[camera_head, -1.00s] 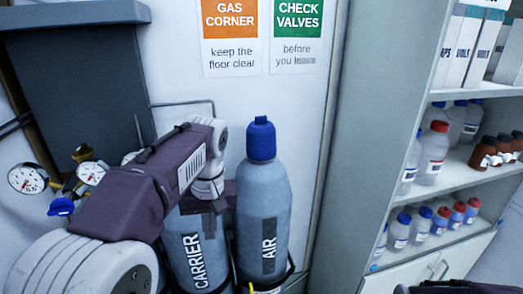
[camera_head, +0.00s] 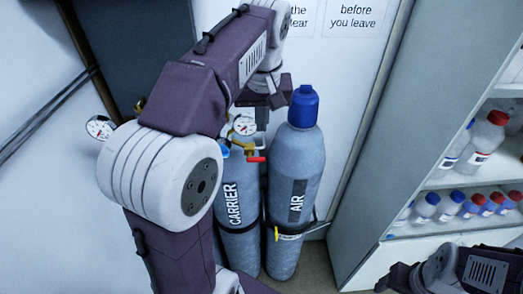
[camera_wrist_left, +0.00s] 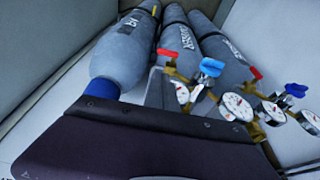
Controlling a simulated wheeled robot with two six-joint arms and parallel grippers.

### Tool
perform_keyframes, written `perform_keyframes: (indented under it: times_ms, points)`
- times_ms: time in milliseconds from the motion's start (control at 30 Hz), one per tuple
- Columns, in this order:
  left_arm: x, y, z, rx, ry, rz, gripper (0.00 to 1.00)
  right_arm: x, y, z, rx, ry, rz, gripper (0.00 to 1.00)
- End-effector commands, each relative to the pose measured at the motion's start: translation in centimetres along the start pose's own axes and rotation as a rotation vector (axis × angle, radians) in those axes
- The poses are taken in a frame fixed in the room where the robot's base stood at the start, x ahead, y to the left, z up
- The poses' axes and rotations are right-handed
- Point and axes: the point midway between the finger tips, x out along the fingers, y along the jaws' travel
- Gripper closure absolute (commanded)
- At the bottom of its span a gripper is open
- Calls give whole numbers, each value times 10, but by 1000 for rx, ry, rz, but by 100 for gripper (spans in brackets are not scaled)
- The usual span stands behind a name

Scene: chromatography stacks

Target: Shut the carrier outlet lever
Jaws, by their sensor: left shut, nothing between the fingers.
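The carrier cylinder (camera_head: 240,190) is grey-blue and stands upright, with a brass regulator and a gauge (camera_head: 243,126) on top. Its red-handled outlet lever (camera_head: 256,159) points right, toward the air cylinder, roughly level. In the left wrist view, the red lever (camera_wrist_left: 167,53) beside the middle cylinder appears to be the same one. My left gripper (camera_head: 262,120) is shut and empty. It is above the carrier regulator, apart from the lever in the picture; the exact gap is unclear. My right gripper (camera_head: 397,277) is at the bottom right, partly cut off, jaws unclear.
The air cylinder (camera_head: 295,170), with a blue cap (camera_head: 303,107), stands close on the right. A third cylinder (camera_wrist_left: 225,50) with another red lever (camera_wrist_left: 256,73) shows in the left wrist view. Blue knobs and gauges crowd the regulators. A bottle shelf (camera_head: 440,175) stands right.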

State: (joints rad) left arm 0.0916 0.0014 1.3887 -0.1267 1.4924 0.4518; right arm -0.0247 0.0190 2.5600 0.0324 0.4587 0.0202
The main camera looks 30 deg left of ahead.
Motion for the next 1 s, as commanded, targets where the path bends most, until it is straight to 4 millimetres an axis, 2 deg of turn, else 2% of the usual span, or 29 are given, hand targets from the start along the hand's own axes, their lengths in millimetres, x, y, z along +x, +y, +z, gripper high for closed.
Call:
perform_keyframes:
  times_ms: [300,500,700,1000]
  points:
    - [69,-1,1,0,-4,-2,100,1,0,0,0,0,0,35]
    - [102,0,8,1,-3,-1,100,-3,0,0,0,0,0,35]
    - [116,0,12,-1,-1,0,100,-4,0,0,0,0,0,35]
    - [117,0,12,0,0,0,100,-4,0,0,0,0,0,35]
